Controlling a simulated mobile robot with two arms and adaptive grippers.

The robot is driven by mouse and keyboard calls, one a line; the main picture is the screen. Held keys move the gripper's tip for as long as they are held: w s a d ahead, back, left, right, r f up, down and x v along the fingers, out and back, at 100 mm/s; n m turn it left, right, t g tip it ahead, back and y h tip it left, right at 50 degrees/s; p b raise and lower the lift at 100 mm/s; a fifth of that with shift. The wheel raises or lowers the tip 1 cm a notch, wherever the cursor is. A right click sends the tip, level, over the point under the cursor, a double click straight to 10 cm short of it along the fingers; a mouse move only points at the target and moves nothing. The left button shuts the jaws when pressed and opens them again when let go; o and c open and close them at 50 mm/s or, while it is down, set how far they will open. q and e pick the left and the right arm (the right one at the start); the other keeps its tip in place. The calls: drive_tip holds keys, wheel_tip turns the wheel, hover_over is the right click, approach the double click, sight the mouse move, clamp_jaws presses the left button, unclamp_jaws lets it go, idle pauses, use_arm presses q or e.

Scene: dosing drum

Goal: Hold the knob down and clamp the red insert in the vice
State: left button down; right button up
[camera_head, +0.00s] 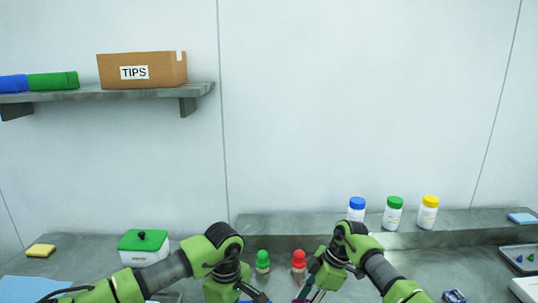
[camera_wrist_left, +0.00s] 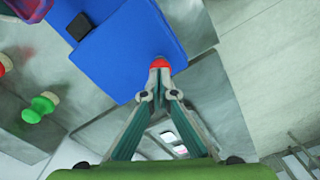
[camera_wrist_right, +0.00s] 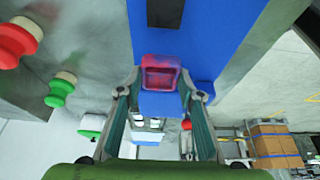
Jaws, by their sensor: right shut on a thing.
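The blue vice (camera_wrist_left: 130,50) fills much of the left wrist view and also shows in the right wrist view (camera_wrist_right: 225,40). Its red knob (camera_wrist_left: 160,63) shows at the tips of my left gripper (camera_wrist_left: 158,70), whose fingers are together over it. The red insert (camera_wrist_right: 161,74) is a translucent, hollow block. My right gripper (camera_wrist_right: 163,82) is shut on it, one finger on each side, over the blue vice. Part of the insert shows at the top left of the left wrist view (camera_wrist_left: 27,8). In the head view the vice is mostly hidden at the bottom edge.
A green stopper-like piece (camera_head: 263,262) and a red one (camera_head: 298,260) stand behind the grippers. Bottles with blue (camera_head: 356,204), green (camera_head: 394,204) and yellow (camera_head: 429,203) caps stand on the back ledge. A green-lidded box (camera_head: 143,246) is left, near my left arm.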

use_arm(q)
drive_tip(key=shift+s+f, duration=0.1)
drive_tip(key=shift+f, duration=0.1)
use_arm(e)
drive_tip(key=shift+f, duration=1.35)
drive_tip(key=shift+f, duration=0.1)
drive_tip(key=shift+f, duration=0.85)
drive_tip(key=o, duration=1.6)
drive_tip(key=shift+r, duration=4.5)
